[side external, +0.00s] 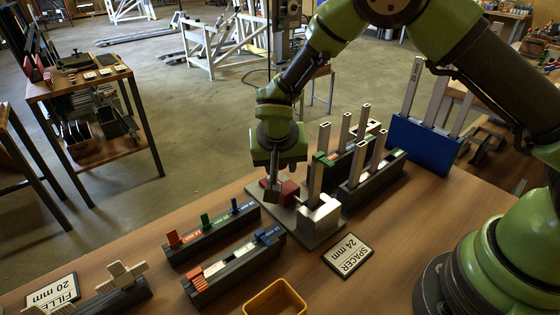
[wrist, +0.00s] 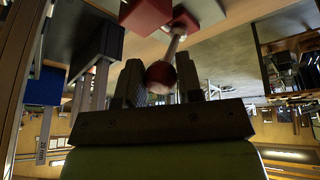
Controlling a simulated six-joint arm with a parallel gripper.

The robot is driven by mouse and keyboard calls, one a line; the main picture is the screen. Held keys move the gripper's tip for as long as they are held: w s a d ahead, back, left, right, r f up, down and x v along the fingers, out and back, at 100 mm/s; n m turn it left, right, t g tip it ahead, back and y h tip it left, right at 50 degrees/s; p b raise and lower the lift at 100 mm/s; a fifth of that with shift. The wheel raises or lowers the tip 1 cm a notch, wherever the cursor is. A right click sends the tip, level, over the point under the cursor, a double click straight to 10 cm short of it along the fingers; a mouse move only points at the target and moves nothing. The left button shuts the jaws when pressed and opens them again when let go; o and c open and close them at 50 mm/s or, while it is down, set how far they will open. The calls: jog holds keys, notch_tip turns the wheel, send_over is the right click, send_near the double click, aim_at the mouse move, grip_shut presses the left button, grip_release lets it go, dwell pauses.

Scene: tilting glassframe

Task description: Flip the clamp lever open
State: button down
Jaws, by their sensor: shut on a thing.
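The clamp is a red block (side external: 289,188) on a grey base plate (side external: 318,238) in the side view. The red block also shows at the top of the wrist view (wrist: 146,14). The clamp lever (wrist: 173,44) is a thin metal rod running from the red body to a round red knob (wrist: 160,74). My gripper (side external: 271,192) points down just left of the red block. In the wrist view, its two dark fingers (wrist: 160,85) stand on either side of the knob, shut on it. In the side view my gripper hides the lever.
A pale metal block (side external: 319,217) stands on the plate's front. Dark racks with upright bars (side external: 370,183) and a blue holder (side external: 422,147) are to the right. Low racks with coloured pieces (side external: 232,268), a "SPACER 24 mm" card (side external: 348,256) and a yellow bin (side external: 275,299) are in front.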

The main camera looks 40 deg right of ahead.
jog(key=c, duration=0.8)
grip_release()
jog(key=shift+s+d+f, duration=0.1)
jog(key=shift+d, duration=0.05)
jog(key=v, duration=1)
jog(key=s+d+r+y, duration=0.2)
jog(key=s+d+r, duration=0.2)
jog(key=r, duration=0.4)
jog(key=s+r+n+t+y, duration=0.1)
jog(key=s+r, duration=0.1)
jog(key=s, duration=0.3)
jog(key=s+d+r+n+t+y, duration=0.1)
jog(key=s+r, duration=0.1)
jog(key=s, duration=0.4)
jog(key=s+d+r+t+y, duration=0.1)
jog(key=s+r+t, duration=0.1)
jog(key=s, duration=0.4)
jog(key=shift+s+d+r+n, duration=0.1)
jog(key=shift+d+r+n, duration=0.15)
jog(key=shift+n, duration=0.15)
